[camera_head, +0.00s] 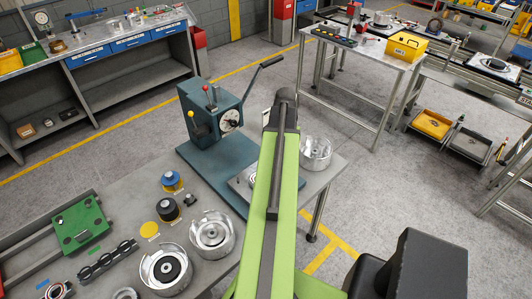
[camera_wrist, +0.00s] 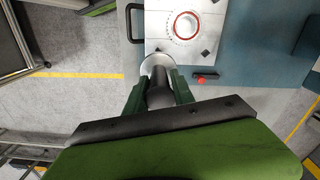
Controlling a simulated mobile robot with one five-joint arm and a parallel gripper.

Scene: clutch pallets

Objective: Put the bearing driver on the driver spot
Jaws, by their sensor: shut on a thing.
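In the wrist view my gripper (camera_wrist: 158,92) is shut on a dark cylindrical tool with a pale round disc at its far end, which I take to be the bearing driver (camera_wrist: 157,66). The driver is beside the near edge of a square metal plate (camera_wrist: 210,25) on a teal base; I cannot tell its height. In the head view my green arm hides the gripper and driver. A flat yellow round mark (camera_head: 149,229) lies bare on the bench, beside black tools; it looks like the driver spot, but its label is too small to read.
A teal lever press (camera_head: 210,125) stands at the bench's back. Around the mark are a blue-topped tool (camera_head: 172,181), a black tool (camera_head: 166,209), metal housings (camera_head: 212,233) and a green fixture (camera_head: 82,222). The plate in the wrist view carries a red-rimmed ring (camera_wrist: 187,25).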

